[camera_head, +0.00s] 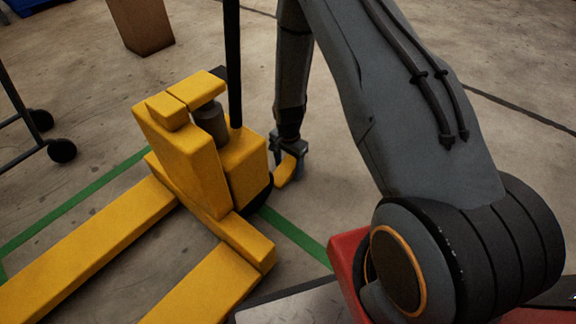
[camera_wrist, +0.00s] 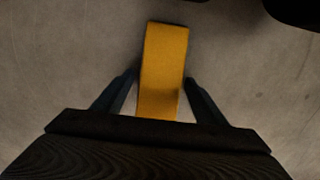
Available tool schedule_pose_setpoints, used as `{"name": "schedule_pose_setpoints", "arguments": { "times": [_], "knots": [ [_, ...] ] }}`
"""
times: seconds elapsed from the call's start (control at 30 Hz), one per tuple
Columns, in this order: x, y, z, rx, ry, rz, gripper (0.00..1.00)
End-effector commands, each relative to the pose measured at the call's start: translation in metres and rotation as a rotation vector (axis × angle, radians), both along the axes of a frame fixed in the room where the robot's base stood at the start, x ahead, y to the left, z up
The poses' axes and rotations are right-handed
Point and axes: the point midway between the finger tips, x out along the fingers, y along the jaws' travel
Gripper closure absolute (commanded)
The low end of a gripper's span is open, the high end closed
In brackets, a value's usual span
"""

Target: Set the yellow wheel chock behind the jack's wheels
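The yellow wheel chock (camera_head: 285,172) is at or just above the floor, right of the yellow pallet jack (camera_head: 190,160). It also shows in the wrist view as a yellow block (camera_wrist: 163,70) pointing away from my gripper. My gripper (camera_head: 290,148) is low over the chock, and in the wrist view its two dark fingers (camera_wrist: 160,80) stand on either side of it. The right fingertip looks against the chock; a thin gap seems to show at the left one. Whether they clamp it is unclear. A dark jack wheel (camera_head: 262,194) shows partly under the jack's near end.
The black jack handle (camera_head: 233,60) rises beside my arm. Green floor lines (camera_head: 295,235) run past the jack. A cart with black casters (camera_head: 62,150) stands at left, and a brown box (camera_head: 140,25) at the back. Floor right of the chock is clear.

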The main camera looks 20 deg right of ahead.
Motion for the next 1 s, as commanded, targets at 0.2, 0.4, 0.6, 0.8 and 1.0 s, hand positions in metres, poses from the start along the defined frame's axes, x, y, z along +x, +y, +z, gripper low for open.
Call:
{"name": "schedule_pose_setpoints", "arguments": {
  "times": [0.2, 0.4, 0.6, 0.8, 1.0],
  "knots": [
    [0.000, 0.000, 0.001, 0.000, 0.000, 0.000, 0.35],
    [0.000, 0.000, 0.018, 0.000, -0.001, 0.000, 0.35],
    [0.000, 0.000, 0.055, 0.000, -0.002, 0.000, 0.35],
    [0.000, 0.000, 0.092, 0.000, -0.002, 0.000, 0.35],
    [0.000, 0.000, 0.116, 0.001, -0.001, 0.000, 0.35]
  ]
}}
